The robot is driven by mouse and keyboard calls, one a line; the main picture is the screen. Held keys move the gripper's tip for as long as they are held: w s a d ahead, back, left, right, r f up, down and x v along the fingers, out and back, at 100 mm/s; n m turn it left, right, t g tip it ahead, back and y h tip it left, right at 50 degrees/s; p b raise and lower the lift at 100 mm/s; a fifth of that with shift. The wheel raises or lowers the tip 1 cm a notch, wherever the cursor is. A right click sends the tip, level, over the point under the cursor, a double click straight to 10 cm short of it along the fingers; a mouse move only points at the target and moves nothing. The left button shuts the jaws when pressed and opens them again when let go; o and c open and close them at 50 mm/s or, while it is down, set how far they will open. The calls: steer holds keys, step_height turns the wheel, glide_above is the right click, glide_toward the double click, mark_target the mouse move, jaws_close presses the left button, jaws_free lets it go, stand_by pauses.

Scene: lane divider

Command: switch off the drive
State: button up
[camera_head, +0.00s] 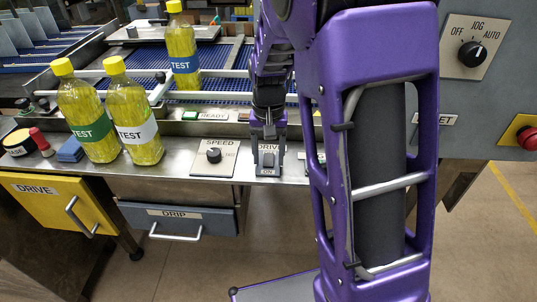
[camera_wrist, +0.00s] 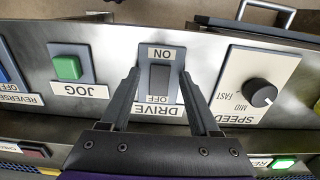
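The DRIVE switch is a dark grey rocker (camera_wrist: 159,78) on a blue-grey plate (camera_wrist: 172,54) set in the steel panel. ON is printed at one end and OFF at the other; the lettering is upside down in the wrist view. Which end is pressed I cannot tell. In the head view the switch plate (camera_head: 268,170) lies just below my gripper (camera_head: 268,138). In the wrist view my gripper (camera_wrist: 161,75) is open and empty, its fingertips on either side of the rocker. Whether they touch the panel is unclear.
The SPEED knob (camera_wrist: 261,93) and green JOG button (camera_wrist: 67,67) flank the switch. A green READY light (camera_wrist: 284,163) is lit. Several yellow TEST bottles (camera_head: 137,118) stand left on the counter. A selector knob (camera_head: 472,54) and red button (camera_head: 527,138) are at right.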

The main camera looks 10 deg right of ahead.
jaws_close()
steer(key=shift+r, duration=0.1)
steer(key=shift+w+d+r+g+p, duration=0.15)
steer(key=shift+g+p, duration=0.35)
steer(key=shift+p, duration=0.7)
steer(key=shift+w+g+y+p, duration=0.2)
steer(key=shift+g+y+p, duration=0.1)
steer(key=shift+g+p, duration=0.45)
steer(key=shift+p, duration=0.5)
steer(key=shift+o, duration=0.3)
jaws_free()
